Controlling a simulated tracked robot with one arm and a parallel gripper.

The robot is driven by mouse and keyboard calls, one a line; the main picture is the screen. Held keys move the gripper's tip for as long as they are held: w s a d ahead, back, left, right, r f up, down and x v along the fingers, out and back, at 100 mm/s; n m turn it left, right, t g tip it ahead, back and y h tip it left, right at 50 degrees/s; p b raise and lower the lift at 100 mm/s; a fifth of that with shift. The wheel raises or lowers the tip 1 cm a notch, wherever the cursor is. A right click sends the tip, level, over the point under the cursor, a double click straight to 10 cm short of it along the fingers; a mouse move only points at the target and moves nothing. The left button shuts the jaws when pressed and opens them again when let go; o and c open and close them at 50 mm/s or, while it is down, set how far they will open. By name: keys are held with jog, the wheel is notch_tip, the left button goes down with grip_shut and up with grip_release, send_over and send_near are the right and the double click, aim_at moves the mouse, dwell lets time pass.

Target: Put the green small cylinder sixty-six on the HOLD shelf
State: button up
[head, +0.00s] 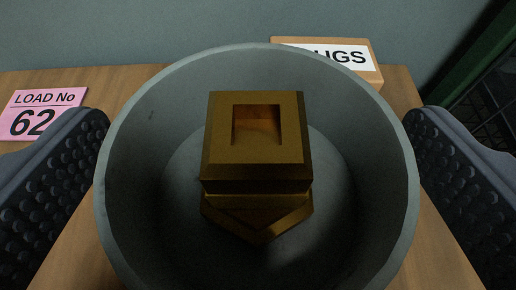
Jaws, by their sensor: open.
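My gripper (258,180) is open. Its two dark, studded fingers stand at the left and right edges of the view, one on each side of a round grey pan (112,190). Both fingers look close to the pan's rim; I cannot tell whether they touch it. Brass-coloured blocks (258,145) sit in the pan, the upper one with a square recess in its top. No green cylinder and no HOLD shelf show in this view.
A wooden table (130,82) lies beneath the pan. A pink card (38,112) reading "LOAD No 62" is at the left. A box with a partly hidden label ending "UGS" (345,57) stands behind the pan. A grey wall is behind, with a dark green frame (470,55) at the upper right.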

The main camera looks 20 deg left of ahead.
jog(key=b+v, duration=0.1)
jog(key=v, duration=1)
jog(key=shift+s+b, duration=0.15)
jog(key=shift+b, duration=0.2)
